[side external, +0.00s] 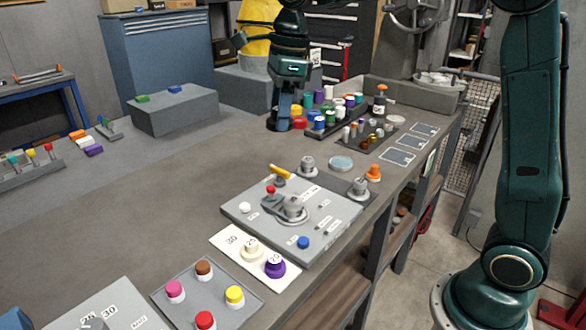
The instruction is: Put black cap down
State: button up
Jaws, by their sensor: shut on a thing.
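My gripper (281,122) points down at the far side of the bench, just left of the dark tray of coloured jars and caps. It is shut on a small dark thing between its fingertips, taken as the black cap; the cap is too small and shaded to make out clearly. I cannot tell whether it touches the bench top. Red and orange caps (298,118) stand close to the right of my fingers.
The dark tray (318,134) holds several coloured jars. Nearer are a grey panel (258,236) with a valve, a white card (228,252) with caps, and a grey tray (184,312) with coloured caps. The bench's left middle (160,200) is clear. A grey block (175,112) stands at left.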

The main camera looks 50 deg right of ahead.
aim_at(230, 240)
jog(key=w+a+f+n, duration=0.2)
jog(key=a, duration=0.4)
jog(key=w+a+f+n, duration=0.1)
jog(key=w+a+f, duration=0.15)
jog(key=a, duration=0.35)
jog(key=f, duration=1.9)
jog(key=shift+w+d+f, duration=0.1)
jog(key=shift+d+f, duration=0.15)
jog(key=shift+f, duration=0.05)
jog(key=shift+f, duration=0.1)
jog(key=o, duration=0.7)
jog(key=shift+c, duration=0.2)
notch_tip(230, 240, up, 12)
jog(key=d, duration=0.1)
jog(key=shift+s+d, duration=0.3)
jog(key=shift+s, duration=0.05)
